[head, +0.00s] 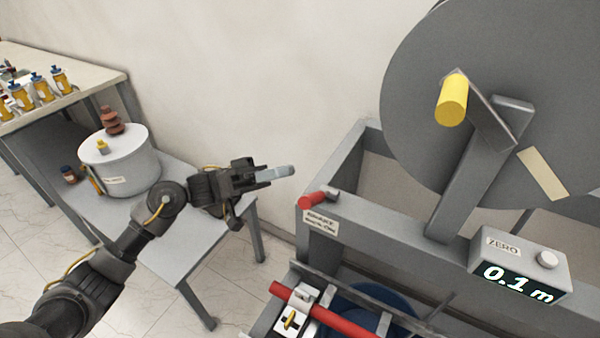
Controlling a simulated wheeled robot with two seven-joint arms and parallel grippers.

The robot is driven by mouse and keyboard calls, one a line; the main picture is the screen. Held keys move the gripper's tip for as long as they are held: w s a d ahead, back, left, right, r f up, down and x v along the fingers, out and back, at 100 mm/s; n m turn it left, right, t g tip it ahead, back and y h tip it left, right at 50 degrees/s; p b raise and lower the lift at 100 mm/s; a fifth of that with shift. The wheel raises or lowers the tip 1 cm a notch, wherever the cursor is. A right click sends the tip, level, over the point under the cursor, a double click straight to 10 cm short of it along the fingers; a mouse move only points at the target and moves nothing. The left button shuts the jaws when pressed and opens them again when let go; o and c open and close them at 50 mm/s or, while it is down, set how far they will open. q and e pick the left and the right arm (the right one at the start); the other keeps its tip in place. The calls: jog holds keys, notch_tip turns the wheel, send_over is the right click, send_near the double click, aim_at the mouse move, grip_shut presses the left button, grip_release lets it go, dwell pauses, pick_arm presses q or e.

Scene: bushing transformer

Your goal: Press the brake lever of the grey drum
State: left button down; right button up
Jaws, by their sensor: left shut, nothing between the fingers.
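The big grey drum (420,125) stands at the right on a grey frame (400,215), with a yellow crank handle (452,99) on its face. A short red-tipped lever (318,198) sits on the frame's near left corner, above a small label (320,222) too blurred to read surely. My left gripper (285,171) is shut and empty. It points right in the air, a little left of and above the red lever in the picture, apart from it. My right gripper is not in view.
A grey meter box (520,268) reads 0.1 m. A red bar (325,312) with a clamp (297,305) lies low in front. A white pot-like transformer (125,165) stands on a small grey table (185,240). A bench (70,85) holds several yellow bottles.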

pick_arm(q)
jog(key=b+v, duration=0.1)
jog(key=v, duration=0.3)
jog(key=shift+a+f, duration=0.15)
jog(key=shift+a, duration=0.25)
